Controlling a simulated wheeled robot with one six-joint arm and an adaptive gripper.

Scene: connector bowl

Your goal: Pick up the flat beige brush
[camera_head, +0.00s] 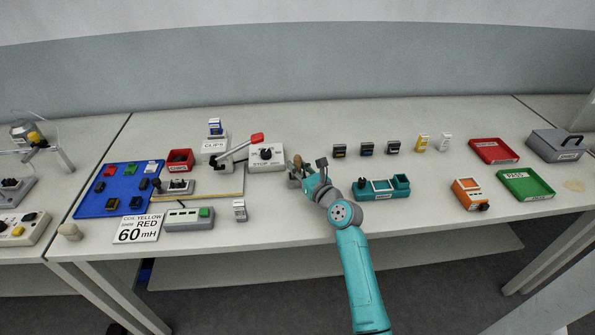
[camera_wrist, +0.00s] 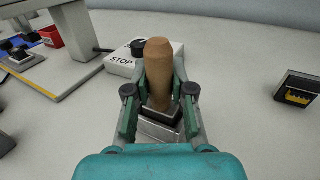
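My gripper (camera_wrist: 162,80) has one finger on each side of an upright brown handle (camera_wrist: 158,65). The handle rises from a dark collar and a grey block (camera_wrist: 160,128) between the fingers. I cannot tell whether the fingers press on it or only stand close beside it, nor whether it is a brush.
A white STOP box (camera_head: 266,156) stands just behind and left of the handle. A teal holder (camera_head: 383,188) and several small dark-faced blocks (camera_head: 366,149) are to the right. A lever fixture (camera_head: 232,150) stands left. The table front near my arm is clear.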

